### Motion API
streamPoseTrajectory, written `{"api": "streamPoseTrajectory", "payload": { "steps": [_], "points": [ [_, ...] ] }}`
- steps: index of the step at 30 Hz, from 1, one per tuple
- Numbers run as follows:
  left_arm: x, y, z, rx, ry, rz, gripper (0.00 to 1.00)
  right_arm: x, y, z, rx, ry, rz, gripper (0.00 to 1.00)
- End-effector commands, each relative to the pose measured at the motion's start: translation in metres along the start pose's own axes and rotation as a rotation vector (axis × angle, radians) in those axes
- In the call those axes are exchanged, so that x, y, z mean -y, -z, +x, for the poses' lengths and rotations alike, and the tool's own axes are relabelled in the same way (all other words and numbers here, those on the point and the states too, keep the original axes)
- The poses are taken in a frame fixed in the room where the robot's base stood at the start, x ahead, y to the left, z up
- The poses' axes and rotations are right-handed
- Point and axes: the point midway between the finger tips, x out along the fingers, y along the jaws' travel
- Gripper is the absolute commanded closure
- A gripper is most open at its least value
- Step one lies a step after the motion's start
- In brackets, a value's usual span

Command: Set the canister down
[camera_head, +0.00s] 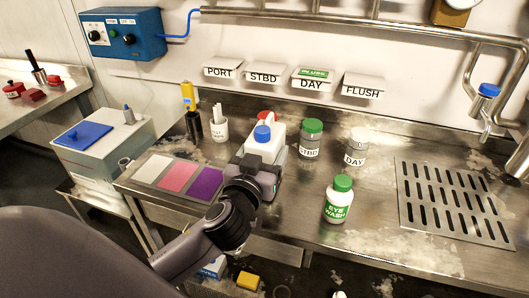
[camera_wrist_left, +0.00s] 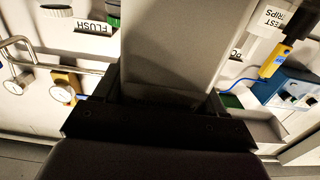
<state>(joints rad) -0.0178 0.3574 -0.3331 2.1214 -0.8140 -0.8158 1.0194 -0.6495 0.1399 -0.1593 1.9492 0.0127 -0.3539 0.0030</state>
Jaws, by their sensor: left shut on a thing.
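A white canister (camera_head: 263,146) with a blue cap stands upright in my left gripper (camera_head: 260,170), over the left part of the steel counter. My left gripper is shut on it, with a finger on each side. In the left wrist view the canister's greyish side (camera_wrist_left: 168,45) fills the space between the fingers of the gripper (camera_wrist_left: 163,100). The canister's base is hidden behind the gripper and arm, so I cannot tell whether it touches the counter. My right gripper is not in view.
A red-capped container (camera_head: 267,117) is close behind the canister. A slotted drain (camera_head: 455,205) is far right.

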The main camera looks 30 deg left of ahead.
Motion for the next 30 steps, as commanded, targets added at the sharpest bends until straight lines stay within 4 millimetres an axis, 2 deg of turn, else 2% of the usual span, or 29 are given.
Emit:
{"api": "streamPoseTrajectory", "payload": {
  "steps": [3,4,6,18,23,30],
  "points": [
    [0.0,-0.001,0.0,-0.009,-0.001,-0.002,1.0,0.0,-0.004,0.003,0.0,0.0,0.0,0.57],
    [0.0,-0.003,0.0,0.0,0.0,-0.001,0.2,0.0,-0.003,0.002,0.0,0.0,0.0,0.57],
    [0.0,-0.002,0.0,0.0,0.0,-0.001,0.04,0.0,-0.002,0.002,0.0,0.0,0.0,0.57],
    [0.0,0.001,-0.001,0.001,0.0,0.0,0.04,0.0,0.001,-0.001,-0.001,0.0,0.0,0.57],
    [-0.001,-0.003,-0.024,0.003,-0.002,-0.004,0.04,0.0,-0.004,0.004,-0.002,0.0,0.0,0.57],
    [0.0,-0.003,-0.07,0.004,-0.001,-0.004,0.04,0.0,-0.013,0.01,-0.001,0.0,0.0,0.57]
  ]
}}
